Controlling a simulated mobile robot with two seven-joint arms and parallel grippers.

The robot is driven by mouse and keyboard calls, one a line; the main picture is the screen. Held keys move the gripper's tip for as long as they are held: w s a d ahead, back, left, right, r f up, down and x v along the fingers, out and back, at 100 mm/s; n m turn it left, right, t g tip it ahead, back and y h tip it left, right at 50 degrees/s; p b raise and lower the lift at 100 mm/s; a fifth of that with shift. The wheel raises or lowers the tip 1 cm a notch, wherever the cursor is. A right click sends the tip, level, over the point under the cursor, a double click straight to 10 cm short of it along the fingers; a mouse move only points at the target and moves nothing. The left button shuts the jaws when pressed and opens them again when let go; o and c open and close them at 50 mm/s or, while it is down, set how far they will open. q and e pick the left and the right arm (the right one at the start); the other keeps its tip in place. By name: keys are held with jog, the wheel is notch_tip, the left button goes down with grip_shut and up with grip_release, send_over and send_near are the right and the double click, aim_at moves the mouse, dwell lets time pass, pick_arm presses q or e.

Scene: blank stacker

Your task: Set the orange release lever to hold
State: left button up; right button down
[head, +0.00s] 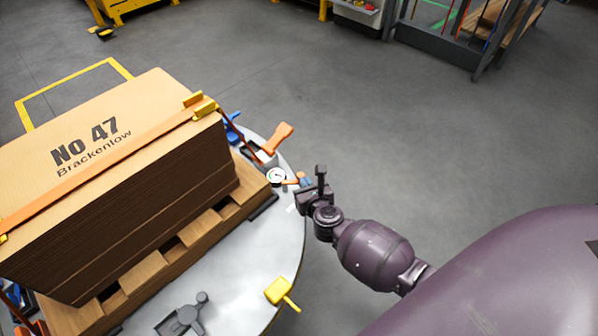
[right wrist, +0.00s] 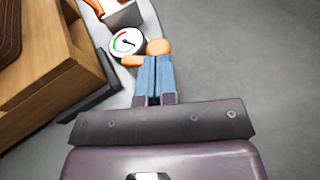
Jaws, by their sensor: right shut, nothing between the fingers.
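A small orange lever with a rounded knob (right wrist: 158,47) shows in the right wrist view, beside a round white gauge (right wrist: 127,43). In the head view the small orange part (head: 293,181) is next to the gauge (head: 277,176). A larger orange handle (head: 279,137) stands behind the gauge; I cannot tell from the pictures which orange part is the release lever. My right gripper (head: 304,180) has blue fingers, shut and empty, with their tips (right wrist: 152,60) right at the orange knob. I cannot tell whether they touch it. My left gripper is out of view.
A cardboard stack (head: 120,165) with an orange strap sits on a wooden pallet (head: 200,236) on the round grey table (head: 255,252). A yellow handle (head: 279,291) and a grey fixture (head: 184,315) are at the table's near edge. The floor to the right is clear.

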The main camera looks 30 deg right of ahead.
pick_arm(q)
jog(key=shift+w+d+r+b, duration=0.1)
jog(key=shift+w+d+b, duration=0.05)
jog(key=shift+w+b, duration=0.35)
pick_arm(e)
jog(key=w+d+n+y, duration=0.1)
jog(key=n+y, duration=0.1)
jog(key=w+d+n+y, duration=0.1)
jog(key=n+y, duration=0.1)
jog(key=y, duration=0.1)
jog(key=w+d+n+y, duration=0.1)
jog(key=n+y, duration=0.1)
jog(key=y, duration=0.1)
jog(key=shift+w+n, duration=0.15)
jog(key=shift+n, duration=0.25)
jog(key=shift+w, duration=0.2)
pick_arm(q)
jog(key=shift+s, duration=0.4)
pick_arm(e)
jog(key=shift+s, duration=0.1)
